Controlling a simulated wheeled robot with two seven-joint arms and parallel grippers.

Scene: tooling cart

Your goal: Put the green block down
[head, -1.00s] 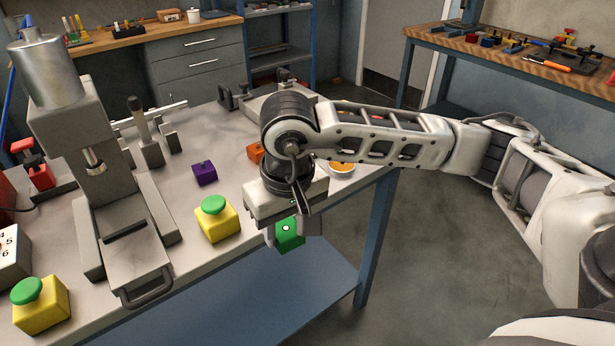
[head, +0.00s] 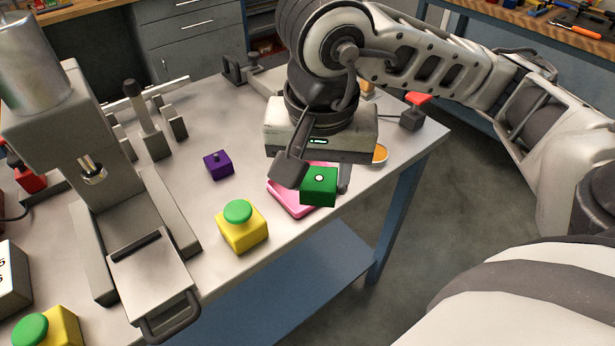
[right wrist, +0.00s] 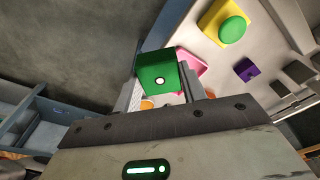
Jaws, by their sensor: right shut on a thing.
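The green block (head: 319,187) is a small cube with a white dot on its top. My right gripper (head: 318,184) is shut on it and holds it over the pink tray or pad (head: 285,199) near the table's edge. In the right wrist view the green block (right wrist: 155,74) sits between the two fingers, with part of the pink piece (right wrist: 191,64) behind it. I cannot tell whether the block touches the pink piece. My left gripper is not in view.
A purple block (head: 218,165) and a yellow button box with a green top (head: 243,236) stand on the table (head: 190,200) to the left. A press (head: 75,150) stands farther left. An orange-filled dish (head: 380,154) and a red-topped item (head: 413,112) lie to the right.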

